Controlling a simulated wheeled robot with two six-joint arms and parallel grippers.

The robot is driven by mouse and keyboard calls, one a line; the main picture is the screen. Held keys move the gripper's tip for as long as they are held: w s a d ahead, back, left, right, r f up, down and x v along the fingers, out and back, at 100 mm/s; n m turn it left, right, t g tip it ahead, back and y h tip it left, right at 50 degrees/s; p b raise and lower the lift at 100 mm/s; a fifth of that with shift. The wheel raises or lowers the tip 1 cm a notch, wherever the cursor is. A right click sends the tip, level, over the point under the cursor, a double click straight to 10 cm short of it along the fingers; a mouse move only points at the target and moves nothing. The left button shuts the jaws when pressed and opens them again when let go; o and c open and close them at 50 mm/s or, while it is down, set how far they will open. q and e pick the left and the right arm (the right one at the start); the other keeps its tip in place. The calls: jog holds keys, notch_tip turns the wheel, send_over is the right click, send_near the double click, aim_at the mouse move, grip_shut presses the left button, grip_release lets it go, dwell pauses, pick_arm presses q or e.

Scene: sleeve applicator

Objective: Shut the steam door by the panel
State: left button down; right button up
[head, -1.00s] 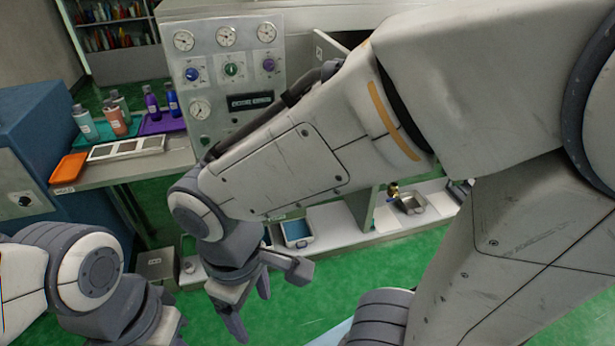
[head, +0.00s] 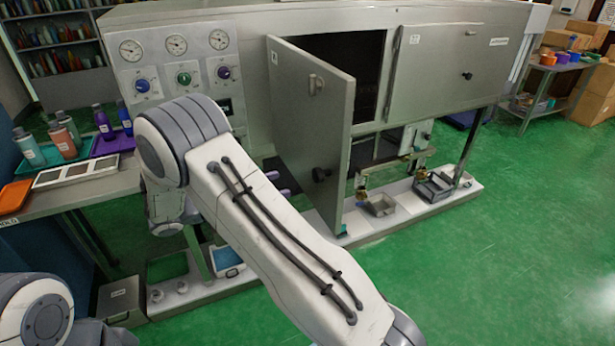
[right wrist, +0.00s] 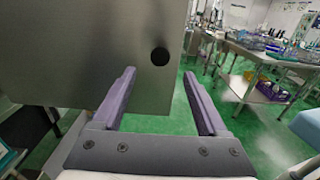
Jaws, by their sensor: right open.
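The steam door (head: 312,120) by the gauge panel (head: 175,62) stands swung out from its dark opening (head: 355,65), with its left edge at the cabinet. Its grey outer face carries a small handle and a dark knob (head: 320,174). My right gripper (head: 279,183) is partly hidden behind my arm, at the lower left of the door's outer face. In the right wrist view the gripper (right wrist: 159,75) is open and empty, facing the door (right wrist: 110,50); the knob (right wrist: 160,56) shows between the fingers. Contact cannot be told. My left gripper is outside the view.
A second steam door (head: 435,72), at the right, is shut. Below stand small metal trays (head: 380,206) and valves on a white base (head: 365,232). At the left a bench (head: 85,190) holds bottles and trays. Green floor is free in front and to the right.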

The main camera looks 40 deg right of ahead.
aim_at(314, 175)
jog(key=p+x, duration=0.1)
jog(key=x, duration=0.6)
jog(key=shift+s+d+r+p, duration=0.15)
jog(key=shift+d+p, duration=0.1)
jog(key=shift+p, duration=0.15)
jog(key=shift+s+d, duration=0.1)
jog(key=shift+d, duration=0.55)
grip_shut()
dwell(0.4)
